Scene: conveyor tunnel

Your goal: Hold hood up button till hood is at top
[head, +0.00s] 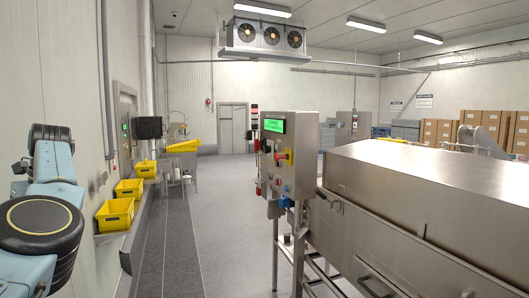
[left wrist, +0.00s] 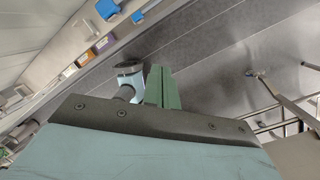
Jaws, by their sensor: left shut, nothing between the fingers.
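The steel control panel (head: 288,160) stands at the middle of the head view, with a lit green display (head: 274,126) and several coloured buttons and knobs below it. The button labels are too small to read, so I cannot tell which one is hood up. The large steel hood (head: 440,185) is on the right, and it looks lowered over the tunnel body. My left arm shows at the left edge of the head view, well apart from the panel. My left gripper (left wrist: 162,88) shows its green fingers together and empty in the left wrist view. My right gripper is out of view.
Yellow bins (head: 115,214) sit on a ledge along the left wall. Open grey floor (head: 215,225) lies between that wall and the panel. Cardboard boxes (head: 480,125) are stacked at the back right. Panel legs and tunnel framework stand at the floor's right side.

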